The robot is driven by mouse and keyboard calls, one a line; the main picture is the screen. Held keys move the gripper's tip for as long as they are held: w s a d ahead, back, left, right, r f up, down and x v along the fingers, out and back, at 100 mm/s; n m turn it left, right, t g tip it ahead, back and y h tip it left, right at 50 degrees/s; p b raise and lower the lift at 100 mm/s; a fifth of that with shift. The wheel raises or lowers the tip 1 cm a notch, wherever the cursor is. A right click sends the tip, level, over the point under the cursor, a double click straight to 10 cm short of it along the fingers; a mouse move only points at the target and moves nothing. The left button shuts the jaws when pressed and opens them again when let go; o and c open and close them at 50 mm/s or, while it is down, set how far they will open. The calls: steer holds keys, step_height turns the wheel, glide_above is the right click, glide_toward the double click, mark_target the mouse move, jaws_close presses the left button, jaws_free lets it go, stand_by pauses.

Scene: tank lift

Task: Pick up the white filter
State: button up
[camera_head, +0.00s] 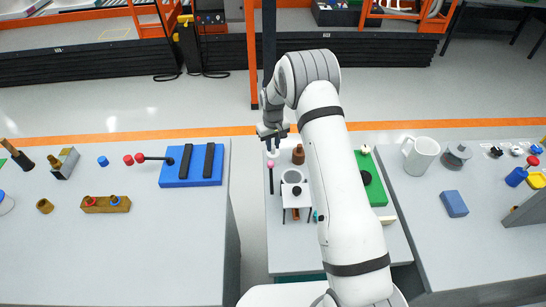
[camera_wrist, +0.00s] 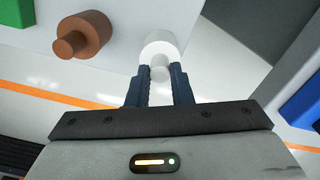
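The white filter (camera_wrist: 160,46) is a short white cylinder with a small round knob on its end. It stands at the far left corner of the middle table in the head view (camera_head: 272,154). My gripper (camera_wrist: 160,71) is right over it, pointing down, with its two dark fingers a narrow width apart. The knob lies between the fingertips and almost fills the gap. I cannot tell whether the fingers press on it. In the head view my gripper (camera_head: 274,145) partly hides the filter.
A brown stepped cylinder (camera_wrist: 85,35) stands close beside the filter, also in the head view (camera_head: 298,155). A pink-tipped stick (camera_head: 271,177), a small white stand (camera_head: 297,200) and a green board (camera_head: 368,180) share the table. A gap separates it from the left table (camera_head: 150,250).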

jaws_close()
steer(key=shift+r, duration=0.1)
